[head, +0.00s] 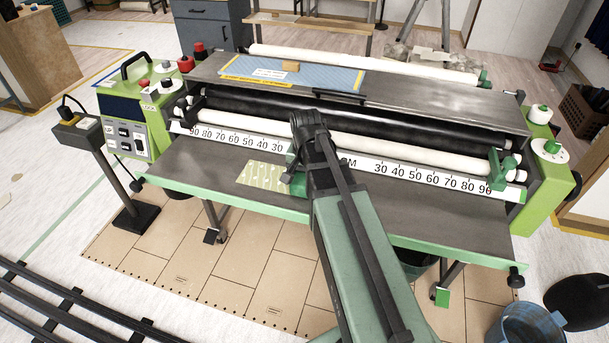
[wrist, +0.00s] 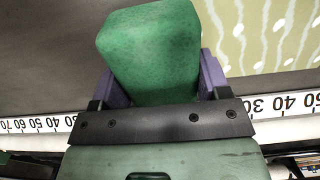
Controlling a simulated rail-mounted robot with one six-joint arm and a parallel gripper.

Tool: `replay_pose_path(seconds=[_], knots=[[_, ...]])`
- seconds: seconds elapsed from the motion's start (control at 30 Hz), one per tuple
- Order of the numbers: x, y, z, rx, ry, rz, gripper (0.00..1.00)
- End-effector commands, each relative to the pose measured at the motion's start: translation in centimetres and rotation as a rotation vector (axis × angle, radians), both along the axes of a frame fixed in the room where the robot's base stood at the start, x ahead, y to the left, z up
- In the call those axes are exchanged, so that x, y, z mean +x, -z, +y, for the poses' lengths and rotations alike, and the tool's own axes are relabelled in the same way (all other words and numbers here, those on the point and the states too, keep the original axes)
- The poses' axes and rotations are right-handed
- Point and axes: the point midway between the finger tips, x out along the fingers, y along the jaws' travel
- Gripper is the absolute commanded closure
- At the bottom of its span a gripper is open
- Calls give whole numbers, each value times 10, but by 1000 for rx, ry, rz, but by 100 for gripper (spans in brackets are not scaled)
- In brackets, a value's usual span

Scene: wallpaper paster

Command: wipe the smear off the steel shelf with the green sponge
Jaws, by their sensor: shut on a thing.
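My gripper (wrist: 150,85) is shut on the green sponge (wrist: 150,45), which sits between its purple fingers in the wrist view. In the head view the sponge (head: 298,187) shows partly past my arm, low over the grey steel shelf (head: 400,206) at the front of the machine. Whether the sponge touches the shelf is unclear. The shelf (wrist: 45,60) also fills much of the wrist view. I cannot clearly make out a smear on it; my arm and the sponge hide part of it.
A pale green patterned wallpaper piece (head: 262,173) lies on the shelf just left of the sponge. A centimetre scale (head: 400,172) and white rollers (head: 400,153) run behind the shelf. A blue mat (head: 310,77) with a small tan block (head: 291,66) lies on the machine's top.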

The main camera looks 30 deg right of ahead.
Motion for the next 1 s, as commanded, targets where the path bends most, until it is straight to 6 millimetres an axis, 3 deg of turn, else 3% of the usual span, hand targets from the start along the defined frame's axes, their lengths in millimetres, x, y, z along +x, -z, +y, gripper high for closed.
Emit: replay_pose_path(seconds=[0.47,0.73,1.0], knots=[[-11,0,-12,0,1,0,55],[-30,3,-30,0,1,0,55],[-28,0,-30,0,0,0,55]])
